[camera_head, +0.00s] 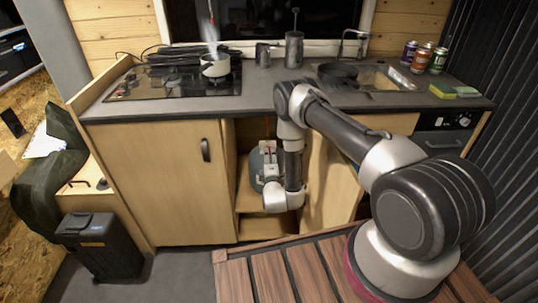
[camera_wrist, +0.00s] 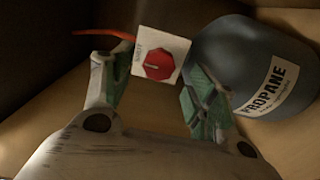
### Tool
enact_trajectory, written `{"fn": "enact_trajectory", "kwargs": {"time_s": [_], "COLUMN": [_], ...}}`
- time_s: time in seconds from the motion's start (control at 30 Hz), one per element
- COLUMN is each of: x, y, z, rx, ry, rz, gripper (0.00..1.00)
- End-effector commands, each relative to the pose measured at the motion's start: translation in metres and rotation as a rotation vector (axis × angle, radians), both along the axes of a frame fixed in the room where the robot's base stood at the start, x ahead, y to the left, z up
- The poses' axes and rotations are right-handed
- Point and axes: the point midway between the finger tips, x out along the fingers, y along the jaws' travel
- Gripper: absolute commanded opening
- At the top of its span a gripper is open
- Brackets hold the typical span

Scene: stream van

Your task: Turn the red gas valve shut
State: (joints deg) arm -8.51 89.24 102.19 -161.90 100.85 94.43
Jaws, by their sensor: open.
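The red gas valve (camera_wrist: 158,66) is a red knob on a white square plate with small lettering, in the upper middle of the wrist view. A thin mark crosses the knob. My gripper (camera_wrist: 154,80) is open, one green-padded finger on each side of the plate. I cannot tell whether either finger touches the knob. A grey bottle labelled PROPANE (camera_wrist: 250,65) stands to the right of the valve. In the head view, my gripper (camera_head: 268,148) is inside the open cabinet, in front of the grey bottle (camera_head: 255,172); the knob cannot be made out there.
A red hose (camera_wrist: 103,33) runs left from the valve plate. The cabinet's left door (camera_head: 165,180) is closed and its right door (camera_head: 330,190) stands open beside my arm. Above are the counter (camera_head: 270,100) and a hob with a steaming pot (camera_head: 215,66).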

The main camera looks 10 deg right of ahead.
Motion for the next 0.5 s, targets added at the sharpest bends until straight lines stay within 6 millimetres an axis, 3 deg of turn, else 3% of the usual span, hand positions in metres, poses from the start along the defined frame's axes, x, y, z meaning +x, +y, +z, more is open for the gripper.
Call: {"fn": "enact_trajectory", "kwargs": {"time_s": [0.23, 0.5], "x": [-0.055, -0.081], "y": [0.009, 0.013], "z": [-0.001, 0.000], "rx": [-0.001, -0.001], "ry": [0.004, 0.001], "rz": [0.002, -0.001], "gripper": [0.58, 0.58]}}
